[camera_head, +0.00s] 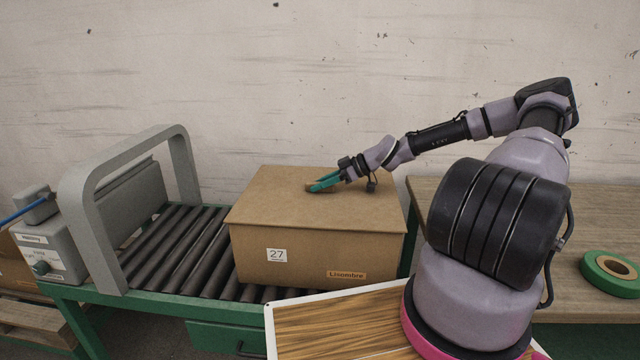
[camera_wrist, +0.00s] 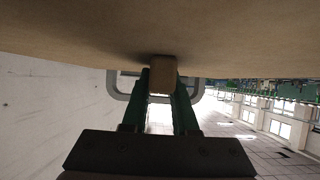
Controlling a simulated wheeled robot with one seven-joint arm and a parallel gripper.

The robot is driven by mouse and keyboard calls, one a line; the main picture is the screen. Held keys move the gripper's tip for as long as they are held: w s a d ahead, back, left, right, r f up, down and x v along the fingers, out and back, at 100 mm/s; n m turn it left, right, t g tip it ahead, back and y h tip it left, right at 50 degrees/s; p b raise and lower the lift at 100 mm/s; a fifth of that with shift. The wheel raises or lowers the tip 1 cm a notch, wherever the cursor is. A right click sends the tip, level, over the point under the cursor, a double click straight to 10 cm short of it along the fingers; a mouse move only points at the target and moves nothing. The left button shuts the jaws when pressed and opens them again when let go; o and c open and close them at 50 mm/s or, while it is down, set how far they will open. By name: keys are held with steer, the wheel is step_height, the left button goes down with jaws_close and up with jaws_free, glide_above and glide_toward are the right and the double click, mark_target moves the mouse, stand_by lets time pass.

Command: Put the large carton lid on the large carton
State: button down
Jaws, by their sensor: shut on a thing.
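The large carton (camera_head: 310,262) is a brown box with a "27" label and a "Lisombre" label, standing on the roller conveyor. The large carton lid (camera_head: 290,200) is a flat brown panel lying over the carton's top, its front edge along the box's upper edge. I cannot tell whether it is fully seated. My gripper (camera_head: 318,185) is above the lid, its green fingers shut on a small brown knob on it. In the wrist view my gripper (camera_wrist: 162,85) holds the knob (camera_wrist: 162,72), with the lid's surface (camera_wrist: 100,28) filling the top.
The roller conveyor (camera_head: 172,245) has a green frame and a grey arch (camera_head: 75,205) to the left of the carton. A wooden table (camera_head: 590,225) at the right carries a green tape roll (camera_head: 610,274). A pale wall stands behind.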

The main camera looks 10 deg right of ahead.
steer(key=c, duration=0.6)
jaws_free()
steer(key=shift+f, duration=0.1)
steer(key=shift+d, duration=0.1)
